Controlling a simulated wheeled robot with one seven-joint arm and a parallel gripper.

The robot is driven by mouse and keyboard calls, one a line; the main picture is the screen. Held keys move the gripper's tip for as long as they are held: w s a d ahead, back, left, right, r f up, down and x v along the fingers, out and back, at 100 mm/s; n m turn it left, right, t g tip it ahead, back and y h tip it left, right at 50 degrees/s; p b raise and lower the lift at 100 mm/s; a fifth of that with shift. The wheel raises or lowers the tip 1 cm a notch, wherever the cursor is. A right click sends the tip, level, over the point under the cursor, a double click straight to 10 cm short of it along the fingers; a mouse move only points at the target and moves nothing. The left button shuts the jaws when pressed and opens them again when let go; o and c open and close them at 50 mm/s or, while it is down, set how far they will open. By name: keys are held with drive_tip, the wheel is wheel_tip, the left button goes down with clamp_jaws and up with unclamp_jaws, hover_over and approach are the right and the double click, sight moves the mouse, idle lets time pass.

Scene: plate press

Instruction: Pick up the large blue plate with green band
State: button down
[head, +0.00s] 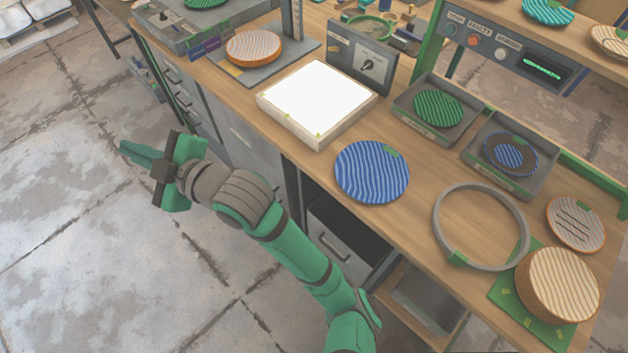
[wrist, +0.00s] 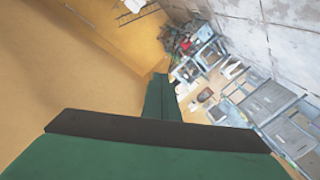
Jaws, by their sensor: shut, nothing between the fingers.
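The large blue plate (head: 368,173) with wavy stripes lies flat on the wooden bench, close to its front edge. A small green mark shows at its upper right rim. My gripper (head: 128,148) is left of the bench, over the concrete floor, well apart from the plate. It is shut and empty, pointing left in the head view. In the wrist view its green fingers (wrist: 160,95) are together with nothing between them, and the plate does not show there.
A lit white panel (head: 318,98) is left of the plate; a grey ring (head: 437,228) is to the right. Behind stand trays with a green plate (head: 438,108) and a smaller, dark-ringed blue plate (head: 511,155). An orange striped disc (head: 253,47) sits farther left.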

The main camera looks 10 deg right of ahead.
drive_tip(key=s+d+f+n+g+h, duration=0.3)
drive_tip(key=d+f+n+g+h, duration=0.3)
drive_tip(key=d+f, duration=0.6)
drive_tip(key=n+g+h, duration=0.2)
drive_tip(key=h, duration=0.8)
approach(349, 191)
drive_tip(key=x, duration=0.5)
drive_tip(key=shift+w+d+f, duration=0.15)
drive_tip(key=shift+f, duration=0.05)
drive_tip(key=shift+w+d+f, duration=0.1)
drive_tip(key=shift+d+f, duration=0.05)
drive_tip(key=shift+f, duration=0.65)
